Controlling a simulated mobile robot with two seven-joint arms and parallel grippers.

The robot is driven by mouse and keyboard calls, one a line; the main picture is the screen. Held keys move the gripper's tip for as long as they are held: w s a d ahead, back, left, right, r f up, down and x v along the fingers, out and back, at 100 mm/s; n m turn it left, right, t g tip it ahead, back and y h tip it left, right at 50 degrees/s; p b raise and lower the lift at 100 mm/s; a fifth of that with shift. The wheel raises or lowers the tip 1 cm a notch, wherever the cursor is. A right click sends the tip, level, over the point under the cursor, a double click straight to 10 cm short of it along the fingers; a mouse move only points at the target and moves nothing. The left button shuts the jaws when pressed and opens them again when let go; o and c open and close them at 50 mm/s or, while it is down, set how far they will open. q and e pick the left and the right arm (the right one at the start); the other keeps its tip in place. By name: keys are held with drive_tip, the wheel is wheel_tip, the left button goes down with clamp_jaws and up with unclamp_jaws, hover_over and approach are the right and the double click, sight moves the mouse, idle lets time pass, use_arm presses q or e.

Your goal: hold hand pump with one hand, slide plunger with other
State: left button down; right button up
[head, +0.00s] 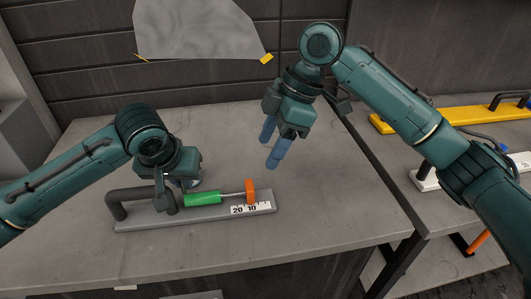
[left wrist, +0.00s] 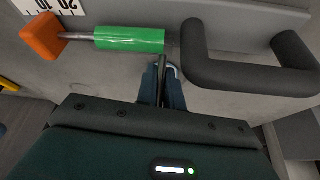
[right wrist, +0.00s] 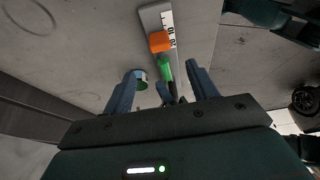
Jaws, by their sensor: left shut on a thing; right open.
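The hand pump lies on the grey table on a grey base (head: 195,217), with a dark arched handle (head: 118,203), a green barrel (head: 202,199) and a thin rod ending in an orange plunger grip (head: 250,190). A scale marked 20 and 10 (head: 244,209) lies beside the rod. My left gripper (left wrist: 162,75) is shut on the pump near where the barrel meets the handle; the exact contact is partly hidden. My right gripper (head: 268,156) is open and empty, above and behind the orange grip. The right wrist view also shows the orange grip (right wrist: 159,41), beyond its spread fingers.
A crumpled grey sheet (head: 198,30) is on the back wall. A yellow bar tool (head: 460,114) and a white one (head: 428,179) lie on the right table. Table right of the pump is clear.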

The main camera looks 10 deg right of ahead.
idle(0.3)
use_arm(q)
drive_tip(key=c, duration=0.9)
unclamp_jaws()
drive_tip(key=shift+c, duration=0.2)
drive_tip(key=shift+r, duration=0.15)
drive_tip(key=shift+v, duration=2.9)
drive_tip(key=shift+s, duration=0.1)
drive_tip(key=shift+r, duration=2.95)
